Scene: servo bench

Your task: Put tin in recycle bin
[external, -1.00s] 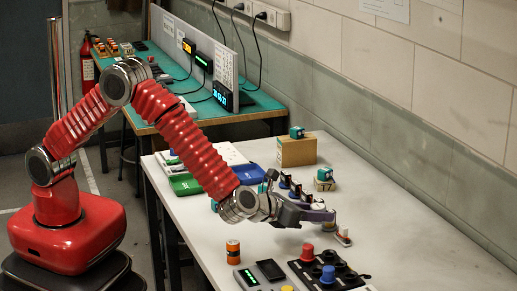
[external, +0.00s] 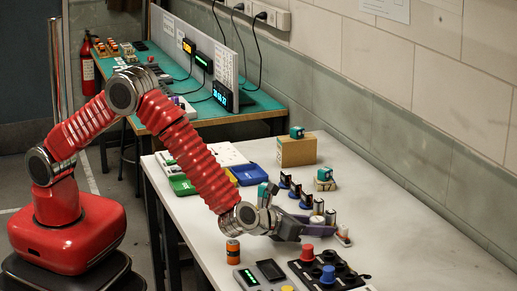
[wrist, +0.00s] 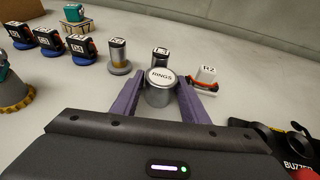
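A small grey tin with a pale lid marked RINGS (wrist: 161,92) stands upright on the white bench, between the two purple fingers of my gripper (wrist: 160,88). The fingers are spread on either side of it, close to its sides; I see no firm grip on it. In the external view my gripper (external: 312,222) is low over the bench, with the tin's pale lid (external: 317,220) showing between the fingers. A green tray (external: 183,187) and a blue tray (external: 250,174) lie near the far left of the bench. I cannot tell which is the recycle bin.
Behind the tin stand a metal post on a base (wrist: 119,55), another black-and-metal piece (wrist: 160,56) and a piece marked R2 (wrist: 206,78). Black blocks (wrist: 80,45) sit to the left. An orange can (external: 233,252) and a black button panel (external: 328,272) are nearer the front.

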